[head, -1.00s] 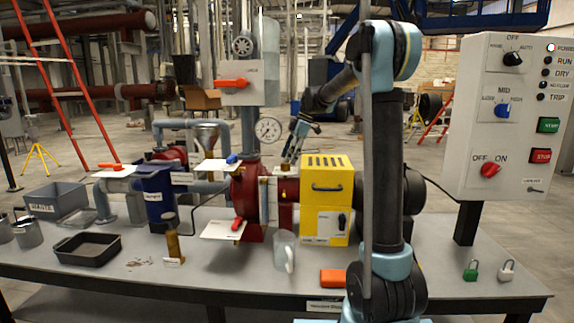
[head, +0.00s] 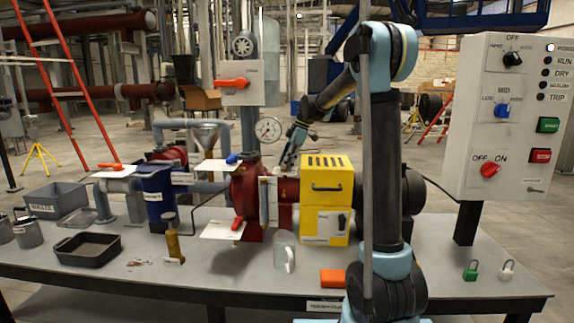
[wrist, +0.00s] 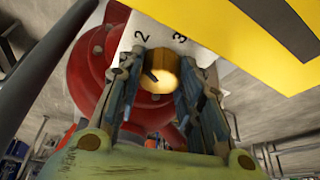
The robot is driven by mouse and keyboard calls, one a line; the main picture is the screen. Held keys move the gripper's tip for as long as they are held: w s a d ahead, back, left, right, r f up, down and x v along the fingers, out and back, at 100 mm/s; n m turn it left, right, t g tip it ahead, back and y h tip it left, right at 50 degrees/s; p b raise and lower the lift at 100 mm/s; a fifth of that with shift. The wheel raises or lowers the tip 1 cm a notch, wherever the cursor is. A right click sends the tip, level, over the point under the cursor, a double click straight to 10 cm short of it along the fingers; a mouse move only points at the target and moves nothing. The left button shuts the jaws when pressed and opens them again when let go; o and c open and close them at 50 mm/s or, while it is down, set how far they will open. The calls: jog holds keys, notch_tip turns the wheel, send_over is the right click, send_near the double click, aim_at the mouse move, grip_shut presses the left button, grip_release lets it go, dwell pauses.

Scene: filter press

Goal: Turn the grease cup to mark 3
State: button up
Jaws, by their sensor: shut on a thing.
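The grease cup is a small brass cap (wrist: 160,72) in the wrist view, with a short black line on its left part. It sits in front of a pale plate (wrist: 128,40) printed with 2 at upper left of the cup and 3 at upper right. The line does not point at the 3. My gripper (wrist: 158,82) has one finger on each side of the cup and is shut on it. In the head view my gripper (head: 285,165) is at the top of the red pump, left of the yellow box, and the cup is mostly hidden there.
The yellow box (head: 325,175) stands close on the right of my gripper and also fills the upper right of the wrist view (wrist: 235,30). The red pump housing (head: 246,192) is on the left. A pressure gauge (head: 268,129) stands behind.

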jog(key=shift+m, duration=0.4)
jog(key=m+t, duration=0.2)
jog(key=m, duration=0.2)
jog(key=shift+s+m, duration=0.1)
jog(key=shift+m, duration=0.2)
jog(key=m+t, duration=0.1)
jog(key=m, duration=0.1)
jog(key=m+t, duration=0.1)
jog(key=m, duration=0.2)
jog(key=shift+a+r+h, duration=0.1)
jog(key=shift+h, duration=0.3)
jog(key=o, duration=1.1)
jog(key=shift+c, duration=0.2)
jog(key=shift+s, duration=0.1)
